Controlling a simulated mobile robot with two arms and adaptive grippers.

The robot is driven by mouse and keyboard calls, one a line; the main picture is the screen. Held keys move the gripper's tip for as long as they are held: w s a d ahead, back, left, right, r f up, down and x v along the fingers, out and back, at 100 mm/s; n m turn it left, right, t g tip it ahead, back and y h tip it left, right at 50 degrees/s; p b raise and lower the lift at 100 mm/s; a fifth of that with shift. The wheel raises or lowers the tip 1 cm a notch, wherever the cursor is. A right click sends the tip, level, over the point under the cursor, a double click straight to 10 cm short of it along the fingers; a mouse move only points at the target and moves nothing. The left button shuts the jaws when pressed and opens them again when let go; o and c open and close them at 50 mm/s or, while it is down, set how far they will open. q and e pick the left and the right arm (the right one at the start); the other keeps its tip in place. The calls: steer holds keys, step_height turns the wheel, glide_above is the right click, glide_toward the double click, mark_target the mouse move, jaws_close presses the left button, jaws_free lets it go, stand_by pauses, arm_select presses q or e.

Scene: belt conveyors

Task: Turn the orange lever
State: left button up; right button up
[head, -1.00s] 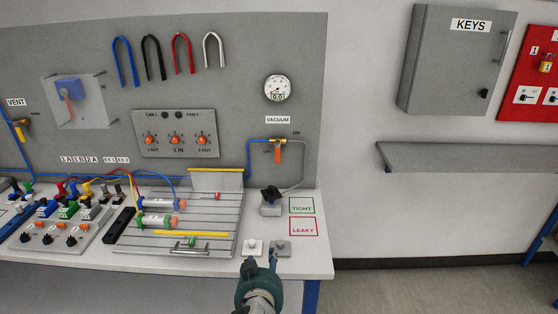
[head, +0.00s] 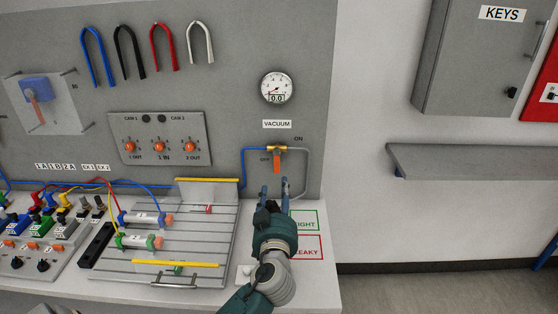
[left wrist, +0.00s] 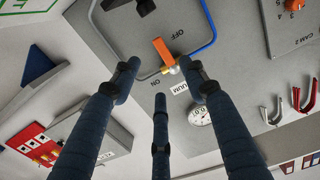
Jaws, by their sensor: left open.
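The orange lever (head: 277,162) hangs downward from a brass valve (head: 275,149) on the grey wall panel, below the VACUUM label. OFF is printed to its left and ON at its upper right. The lever also shows in the left wrist view (left wrist: 162,48), just past the fingertips. My left gripper (head: 274,188) is open and empty, with its fingers pointing up toward the lever from just below it in the head view. In the left wrist view my left gripper (left wrist: 158,80) has its fingers spread apart, and no contact with the lever is visible. My right gripper is out of view.
A blue tube (head: 243,165) and a grey tube (head: 305,175) run from the valve. A round gauge (head: 276,87) is above it. A slatted board (head: 190,215) with cylinders lies left of my arm. A grey shelf (head: 470,162) is at the right.

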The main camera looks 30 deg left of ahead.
mark_target(278, 167)
arm_select(q)
steer(key=p+x, duration=0.1)
steer(key=x, duration=0.3)
steer(key=p+x, duration=0.2)
steer(key=x, duration=0.3)
steer(key=shift+w+a+r, duration=0.2)
steer(key=shift+w, duration=0.05)
steer(key=shift+w+a, duration=0.35)
steer(key=shift+w, duration=0.3)
jaws_close()
steer(key=shift+a+f, duration=0.1)
steer(key=shift+f, duration=0.05)
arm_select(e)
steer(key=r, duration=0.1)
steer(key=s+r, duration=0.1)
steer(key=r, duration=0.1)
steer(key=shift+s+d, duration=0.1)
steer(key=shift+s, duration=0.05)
